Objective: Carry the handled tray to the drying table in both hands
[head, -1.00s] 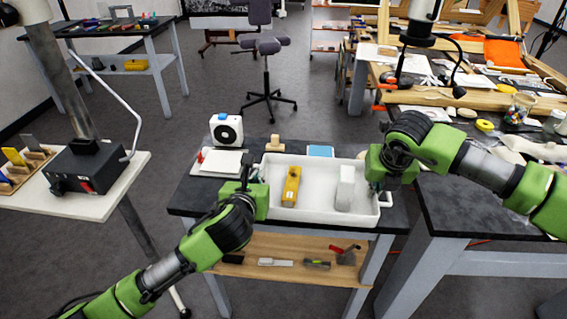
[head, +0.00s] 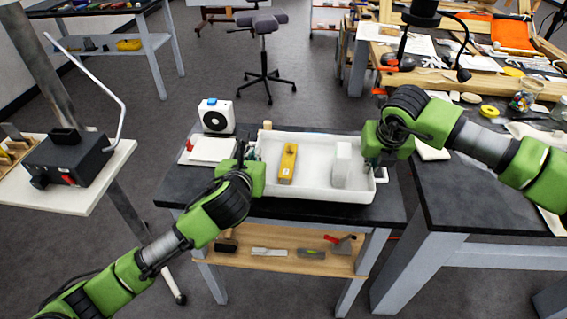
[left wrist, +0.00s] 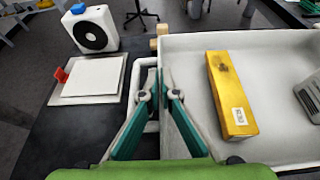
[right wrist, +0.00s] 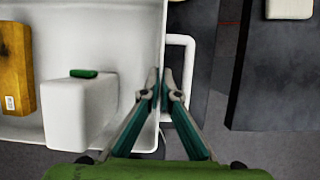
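The white handled tray (head: 310,192) appears held slightly above the dark-topped table, roughly level. A yellow block (head: 288,163) and a white container (head: 342,165) stand in it; in the right wrist view the container has a green top (right wrist: 84,73). My left gripper (head: 247,160) is shut on the tray's left end at the handle (left wrist: 152,135). My right gripper (head: 375,160) is shut on its right end at the other handle (right wrist: 190,60). Exactly how the fingers straddle rim and handle is hard to see. I cannot tell which table is the drying table.
A white fan box (head: 217,115) and a white pad (head: 211,149) sit left of the tray on the same table (head: 185,190). Another dark table (head: 470,210) stands close at right. A cluttered wooden bench is behind it. Grey floor is open behind, near a stool (head: 262,30).

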